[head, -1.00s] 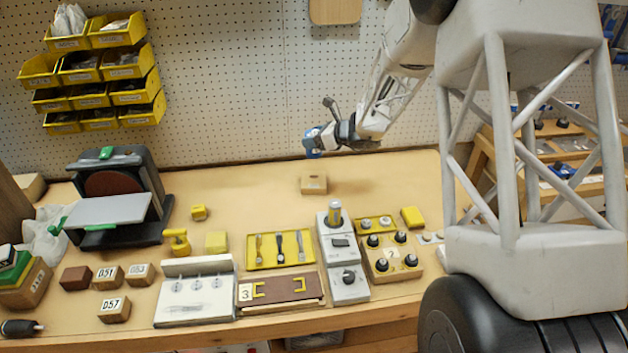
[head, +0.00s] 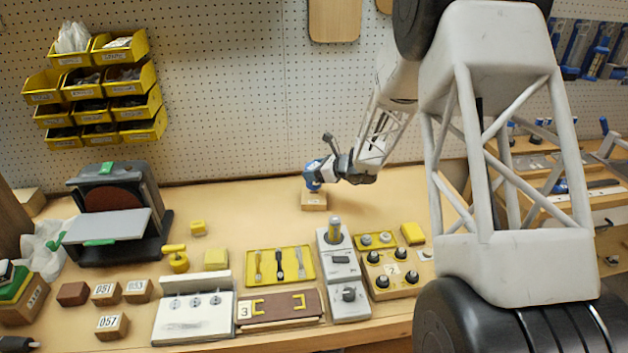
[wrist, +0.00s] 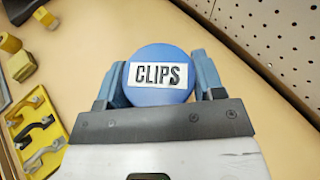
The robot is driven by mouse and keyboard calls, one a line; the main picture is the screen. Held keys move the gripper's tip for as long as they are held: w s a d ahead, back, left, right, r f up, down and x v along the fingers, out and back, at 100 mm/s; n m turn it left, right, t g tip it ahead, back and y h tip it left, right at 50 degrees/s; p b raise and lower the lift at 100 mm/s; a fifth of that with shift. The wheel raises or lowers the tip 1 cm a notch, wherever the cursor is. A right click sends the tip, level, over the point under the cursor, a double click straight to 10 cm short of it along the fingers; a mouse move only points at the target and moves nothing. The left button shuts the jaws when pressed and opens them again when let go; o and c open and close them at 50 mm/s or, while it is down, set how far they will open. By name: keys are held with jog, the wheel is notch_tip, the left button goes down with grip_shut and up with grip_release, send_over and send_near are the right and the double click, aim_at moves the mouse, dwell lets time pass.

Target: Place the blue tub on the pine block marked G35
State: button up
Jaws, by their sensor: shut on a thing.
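The blue tub (wrist: 160,76), with a white label reading CLIPS on its lid, sits between the two blue fingers of my gripper (wrist: 159,85) in the wrist view. My gripper (head: 313,177) is shut on it. In the head view the tub is small and partly merged with the blue fingers, directly over a pine block (head: 314,202) at the back of the bench. I cannot tell whether the tub touches the block's top. The mark on that block is too small to read. In the wrist view the block is hidden.
Blocks marked 051 (head: 104,292), 053 (head: 137,290) and 057 (head: 112,325) stand at the front left. A yellow tool tray (head: 280,280) and a grey control unit (head: 345,265) lie in front. Bench around the pine block is clear; the pegboard (head: 230,90) rises behind.

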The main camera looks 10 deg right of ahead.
jog(key=shift+f, duration=1.85)
jog(key=o, duration=1)
jog(key=shift+f, duration=0.1)
jog(key=shift+d, duration=0.1)
jog(key=v, duration=1.2)
